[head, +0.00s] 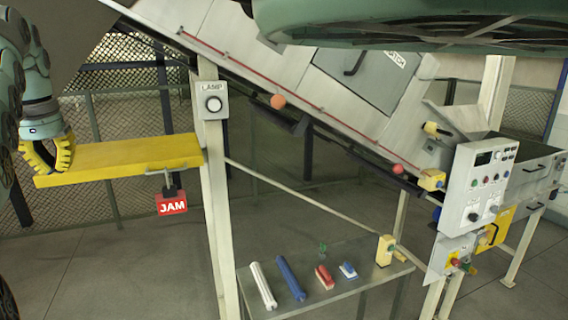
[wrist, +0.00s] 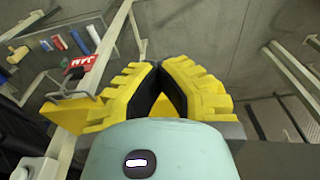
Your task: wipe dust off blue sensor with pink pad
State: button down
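My gripper (head: 54,170) is at the far left in the head view, beside the left end of a yellow beam. In the wrist view its yellow fingers (wrist: 157,67) lean together and meet at the tips, with nothing seen between them. A red block-like pad (head: 324,277) lies on the low grey table, far right of my gripper; I cannot tell whether it is the pink pad. A small blue part (head: 437,213) shows beside the control panel; I cannot tell whether it is the blue sensor. No dust can be made out.
The yellow beam (head: 125,160) carries a red JAM sign (head: 172,203). The low table (head: 345,252) holds a white roller (head: 263,285), a blue roller (head: 291,277), a blue-and-white block (head: 348,270) and a yellow box (head: 385,250). A sloping conveyor and a control panel (head: 478,185) stand behind.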

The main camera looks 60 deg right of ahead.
jog(key=shift+r, duration=0.1)
jog(key=shift+w+a+r+p, duration=0.1)
jog(key=shift+w+r+p, duration=0.15)
jog(key=shift+p, duration=0.2)
jog(key=shift+w+a+r+n+p, duration=0.25)
jog(key=shift+a+r+n+p, duration=0.05)
jog(key=shift+a+p, duration=0.25)
jog(key=shift+a, duration=0.1)
jog(key=shift+w+a+r+p, duration=0.15)
jog(key=shift+p, duration=0.2)
jog(key=shift+a, duration=0.1)
jog(key=shift+w+a+r+n+p, duration=0.3)
jog(key=shift+a+n+p, duration=0.1)
jog(key=shift+a+p, duration=0.1)
